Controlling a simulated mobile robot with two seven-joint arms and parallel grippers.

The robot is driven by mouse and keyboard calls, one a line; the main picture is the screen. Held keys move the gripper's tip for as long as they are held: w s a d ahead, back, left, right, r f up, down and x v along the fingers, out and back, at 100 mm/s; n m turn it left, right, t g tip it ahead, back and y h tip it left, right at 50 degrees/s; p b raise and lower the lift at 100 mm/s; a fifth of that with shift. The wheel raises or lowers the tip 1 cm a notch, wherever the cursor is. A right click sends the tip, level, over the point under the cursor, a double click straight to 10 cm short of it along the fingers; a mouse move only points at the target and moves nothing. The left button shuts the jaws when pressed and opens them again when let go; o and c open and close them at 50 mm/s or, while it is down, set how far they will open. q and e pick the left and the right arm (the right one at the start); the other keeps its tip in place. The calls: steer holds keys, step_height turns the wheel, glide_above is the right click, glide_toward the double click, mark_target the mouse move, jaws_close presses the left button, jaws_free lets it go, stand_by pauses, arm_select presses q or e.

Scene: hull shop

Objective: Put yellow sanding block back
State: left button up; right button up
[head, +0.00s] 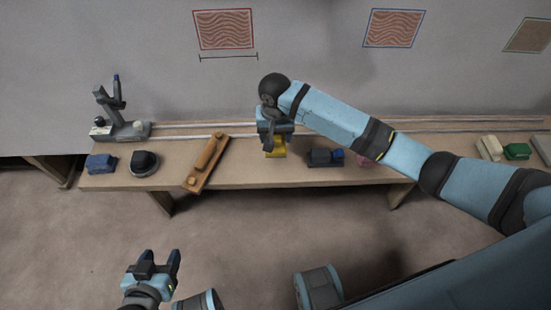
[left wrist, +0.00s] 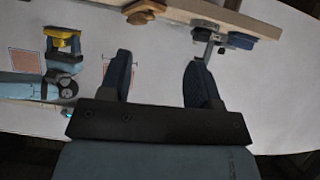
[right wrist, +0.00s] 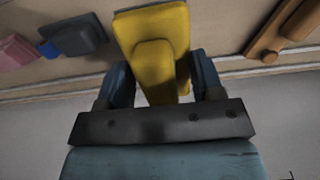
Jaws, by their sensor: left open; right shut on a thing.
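The yellow sanding block (head: 275,148) shows below my right gripper (head: 273,130), over the middle of the workbench (head: 235,175). In the right wrist view the yellow block (right wrist: 154,45) sits between the two fingers of my right gripper (right wrist: 158,85), which is shut on it. I cannot tell whether the block touches the bench top. My left gripper (head: 155,262) is open and empty, low in front of the bench. In the left wrist view its fingers (left wrist: 160,75) are apart with nothing between them, and the yellow block (left wrist: 62,38) shows at upper left.
Left of the block lie a long wooden sander (head: 206,162), a black round tool (head: 144,162), a blue block (head: 101,163) and a grey stand (head: 122,125). To its right is a dark grey block with a blue end (head: 322,157). A pink block (head: 366,161) is partly behind my right arm.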

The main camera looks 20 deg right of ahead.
steer(key=b, duration=0.1)
glide_above(275, 162)
step_height(275, 162, down, 6)
steer(key=shift+f, duration=0.15)
step_height(275, 162, down, 4)
steer(key=shift+d+r+b, duration=0.1)
steer(key=shift+r+b, duration=0.1)
steer(key=shift+b, duration=0.45)
steer(key=shift+f, duration=0.2)
arm_select(q)
steer(key=shift+w+d+r+t, duration=0.2)
steer(key=shift+d+t, duration=0.1)
arm_select(e)
steer(key=o, duration=0.9)
arm_select(q)
steer(key=shift+f, duration=0.15)
steer(key=shift+f, duration=0.1)
